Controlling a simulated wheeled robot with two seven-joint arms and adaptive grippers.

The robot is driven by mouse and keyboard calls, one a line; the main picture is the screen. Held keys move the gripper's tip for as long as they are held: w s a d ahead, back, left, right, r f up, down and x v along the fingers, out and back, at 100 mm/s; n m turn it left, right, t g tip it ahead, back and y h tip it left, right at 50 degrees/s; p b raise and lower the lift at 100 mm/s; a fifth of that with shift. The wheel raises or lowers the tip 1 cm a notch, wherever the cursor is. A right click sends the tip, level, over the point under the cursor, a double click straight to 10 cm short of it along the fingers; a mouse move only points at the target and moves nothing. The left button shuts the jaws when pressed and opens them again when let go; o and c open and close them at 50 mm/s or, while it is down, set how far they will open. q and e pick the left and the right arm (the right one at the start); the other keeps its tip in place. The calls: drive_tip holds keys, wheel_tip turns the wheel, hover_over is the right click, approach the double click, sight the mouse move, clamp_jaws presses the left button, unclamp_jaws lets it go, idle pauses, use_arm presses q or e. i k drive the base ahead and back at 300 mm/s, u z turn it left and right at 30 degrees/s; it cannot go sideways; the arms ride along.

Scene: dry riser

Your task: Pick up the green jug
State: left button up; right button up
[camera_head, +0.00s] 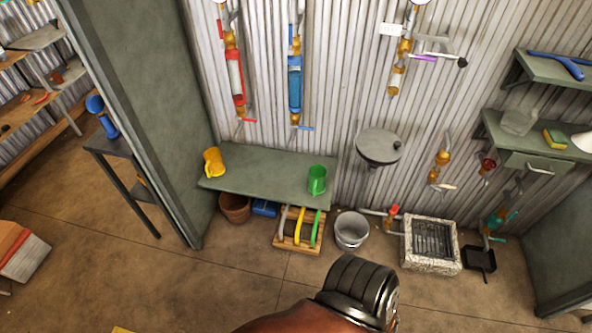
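The green jug (317,180) stands upright near the right end of a grey-green bench shelf (262,176) against the corrugated wall. A yellow jug (213,163) stands near the left end of the same shelf. Neither of my grippers shows in the head view. A dark ribbed joint and a brown link, apparently of my own arm, reach in at the bottom, well apart from the jug.
Under the shelf are a brown pot (235,207), a blue box (265,208) and a wooden crate (290,243). A metal bucket (352,230) and stone-rimmed grate (431,246) stand to the right. A round basin (378,146) juts from the wall. The front floor is mostly clear.

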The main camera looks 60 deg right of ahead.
sight(317, 173)
drive_tip(key=z, duration=1.7)
